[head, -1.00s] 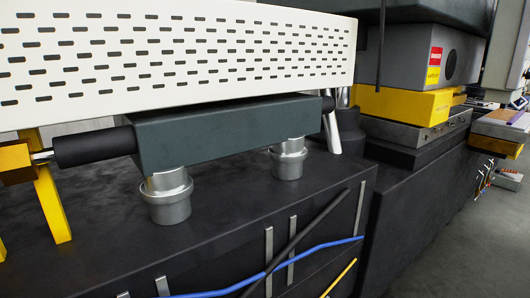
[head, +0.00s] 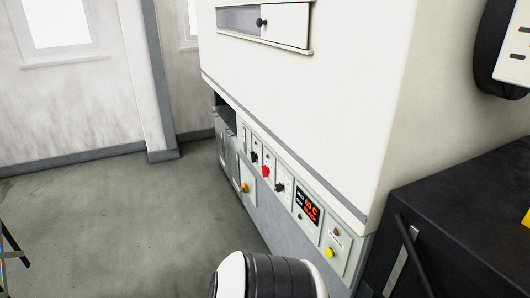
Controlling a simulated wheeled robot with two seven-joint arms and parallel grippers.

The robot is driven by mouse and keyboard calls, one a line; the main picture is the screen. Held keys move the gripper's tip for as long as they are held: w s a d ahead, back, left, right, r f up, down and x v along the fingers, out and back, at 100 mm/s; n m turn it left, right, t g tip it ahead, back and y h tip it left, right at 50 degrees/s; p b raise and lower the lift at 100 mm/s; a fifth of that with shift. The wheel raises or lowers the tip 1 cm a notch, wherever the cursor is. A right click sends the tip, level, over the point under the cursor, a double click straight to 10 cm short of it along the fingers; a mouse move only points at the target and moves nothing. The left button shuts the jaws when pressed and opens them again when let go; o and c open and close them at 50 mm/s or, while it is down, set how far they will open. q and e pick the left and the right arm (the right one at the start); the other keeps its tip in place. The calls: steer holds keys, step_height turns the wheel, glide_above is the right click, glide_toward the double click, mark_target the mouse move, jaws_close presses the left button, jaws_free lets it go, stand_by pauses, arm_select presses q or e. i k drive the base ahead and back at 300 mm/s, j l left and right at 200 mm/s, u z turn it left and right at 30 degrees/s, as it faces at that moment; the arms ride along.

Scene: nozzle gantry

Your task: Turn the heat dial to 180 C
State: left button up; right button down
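A control panel (head: 292,200) runs along the lower side of a large white cabinet. It has a black knob (head: 253,157), a red knob (head: 266,171) and another black knob (head: 280,187) in a row. Which one is the heat dial, and where each points, is too small to tell. A black display (head: 307,208) to their right shows orange-red characters; one line seems to end in "0 C", but I cannot read it surely. Neither gripper is in view. A white and black rounded part at the bottom edge seems to be my arm.
A dark bench (head: 470,220) stands at the right. Grey floor (head: 120,220) is open at the left.

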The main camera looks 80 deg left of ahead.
mark_target(279, 187)
steer(key=u, duration=2.6)
